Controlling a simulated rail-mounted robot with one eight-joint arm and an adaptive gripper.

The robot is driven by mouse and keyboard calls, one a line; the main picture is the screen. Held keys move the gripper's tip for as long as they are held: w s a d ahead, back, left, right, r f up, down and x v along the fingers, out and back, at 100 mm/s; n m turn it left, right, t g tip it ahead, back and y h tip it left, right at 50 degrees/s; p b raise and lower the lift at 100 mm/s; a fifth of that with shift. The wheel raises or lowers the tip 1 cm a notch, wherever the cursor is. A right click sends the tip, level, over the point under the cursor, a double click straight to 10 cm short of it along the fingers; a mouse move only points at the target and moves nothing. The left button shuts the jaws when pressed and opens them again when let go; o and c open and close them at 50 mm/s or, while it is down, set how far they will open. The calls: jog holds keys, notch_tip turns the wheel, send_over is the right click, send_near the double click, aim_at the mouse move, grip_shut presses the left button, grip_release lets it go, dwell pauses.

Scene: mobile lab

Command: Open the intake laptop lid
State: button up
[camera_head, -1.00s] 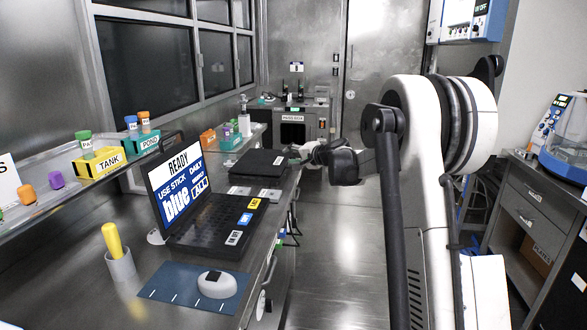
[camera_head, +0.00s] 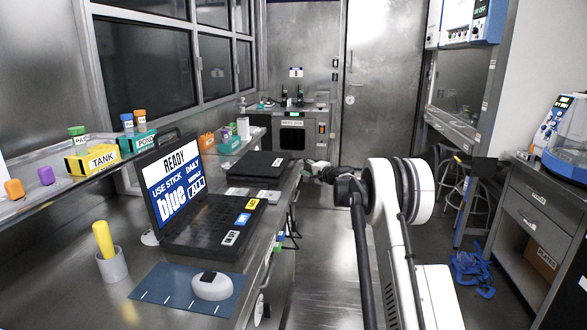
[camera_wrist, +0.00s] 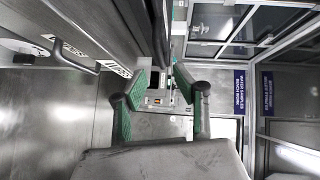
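A closed black laptop (camera_head: 254,166) lies flat on the steel bench, beyond an open laptop (camera_head: 205,215) whose screen reads "READY". I see no label naming either as the intake laptop; the closed one has its lid down. My gripper (camera_head: 318,172) is small and dark in the head view, just right of the closed laptop by the bench's front edge, apart from it as far as I can tell. In the wrist view my gripper (camera_wrist: 160,82) has its two green-padded fingers spread with nothing between them. I cannot clearly make out the laptop there.
A blue mat with a white mouse (camera_head: 212,286) and a cup with a yellow stick (camera_head: 111,264) are at the near bench. Labelled racks (camera_head: 95,160) line the shelf at left.

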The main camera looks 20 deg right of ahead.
aim_at(293, 165)
jog(key=b+x, duration=0.1)
jog(key=x, duration=0.7)
grip_shut()
dwell(0.4)
